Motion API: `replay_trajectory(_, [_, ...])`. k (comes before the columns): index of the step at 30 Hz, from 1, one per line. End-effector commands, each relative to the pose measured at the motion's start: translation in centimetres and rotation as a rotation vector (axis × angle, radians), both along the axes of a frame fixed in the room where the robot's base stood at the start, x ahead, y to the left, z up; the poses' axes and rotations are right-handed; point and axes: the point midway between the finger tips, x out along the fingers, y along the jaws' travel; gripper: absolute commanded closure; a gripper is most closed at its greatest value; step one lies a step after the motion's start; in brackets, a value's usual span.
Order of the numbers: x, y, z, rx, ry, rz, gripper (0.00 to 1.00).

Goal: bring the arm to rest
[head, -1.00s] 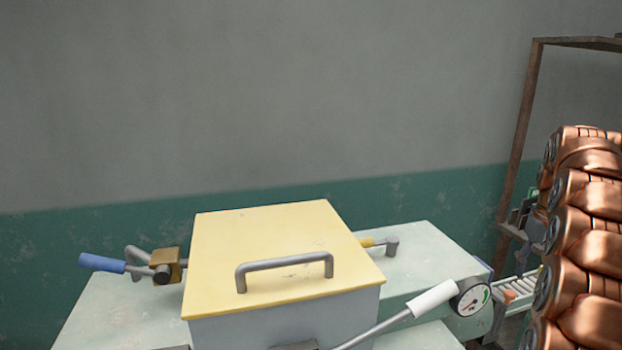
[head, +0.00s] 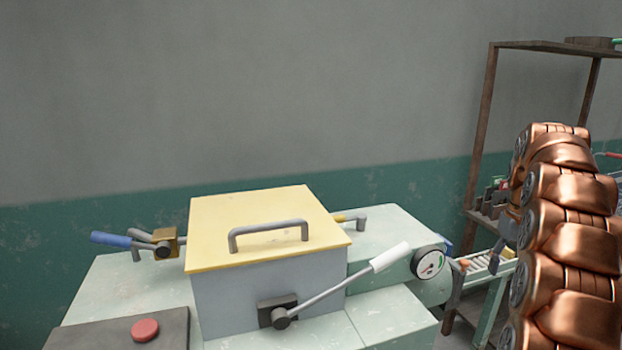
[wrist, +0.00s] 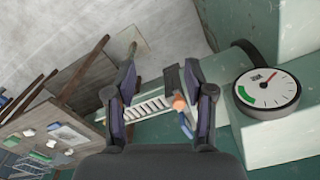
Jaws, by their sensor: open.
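My gripper (wrist: 164,90) is open in the wrist view, its two dark fingers apart with nothing held between them. Beyond the gap I see a slatted conveyor (wrist: 152,110) and an orange knob (wrist: 179,102), well behind the fingertips.
A machine with a yellow lid (head: 255,225), a white-handled lever (head: 390,257), a blue-handled lever (head: 111,239) and a red button (head: 145,330) stands in front. Its round gauge (wrist: 266,91) is right of my fingers. A brown shelf (head: 483,140) stands behind my arm.

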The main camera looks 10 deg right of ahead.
Motion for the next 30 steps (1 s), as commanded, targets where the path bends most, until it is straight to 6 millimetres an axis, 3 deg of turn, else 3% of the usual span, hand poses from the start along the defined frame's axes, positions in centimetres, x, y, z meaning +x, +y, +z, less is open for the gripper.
replay_trajectory(8, [-0.5,3.8,1.0,0.009,0.008,0.029,0.47])
replay_trajectory(14, [-1.5,8.2,1.9,0.015,0.014,0.063,0.47])
replay_trajectory(23, [-5.6,16.9,2.7,0.027,0.042,0.125,0.47])
replay_trajectory(30, [-10.3,22.9,2.5,0.030,0.066,0.170,0.47])
